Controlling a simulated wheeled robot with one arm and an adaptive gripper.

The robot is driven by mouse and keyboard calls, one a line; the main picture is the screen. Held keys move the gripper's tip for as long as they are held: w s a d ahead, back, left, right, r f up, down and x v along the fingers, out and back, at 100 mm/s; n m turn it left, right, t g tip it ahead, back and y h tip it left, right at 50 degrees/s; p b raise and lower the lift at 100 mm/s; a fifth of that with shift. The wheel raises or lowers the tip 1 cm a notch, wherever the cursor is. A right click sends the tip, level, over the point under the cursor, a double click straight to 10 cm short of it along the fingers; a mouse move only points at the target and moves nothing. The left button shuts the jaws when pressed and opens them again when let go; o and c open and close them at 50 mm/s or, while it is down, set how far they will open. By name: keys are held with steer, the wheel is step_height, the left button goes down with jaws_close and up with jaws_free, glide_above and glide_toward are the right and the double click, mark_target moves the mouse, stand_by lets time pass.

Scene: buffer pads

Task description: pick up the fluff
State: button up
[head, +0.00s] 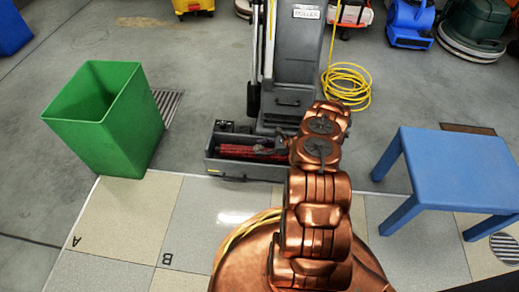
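The grey floor machine (292,62) stands upright at the centre back. Its low, open front housing (228,168) holds a red brush roller (238,151). My copper arm reaches forward from the bottom of the view. My dark gripper (262,146) is at its far end, over the right part of the open housing and close to the red roller. The fingers are small and dark against the machine, so I cannot tell whether they are open or shut. I cannot make out any fluff; the gripper and arm hide part of the housing.
A green bin (108,120) stands open on the left. A blue table (455,168) is on the right. A yellow cable (346,84) lies coiled behind my arm. Blue and green cleaning machines stand at the back right. The tiled floor (125,215) at the front left is clear.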

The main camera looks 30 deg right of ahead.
steer(key=c, duration=0.3)
steer(key=shift+r, duration=0.15)
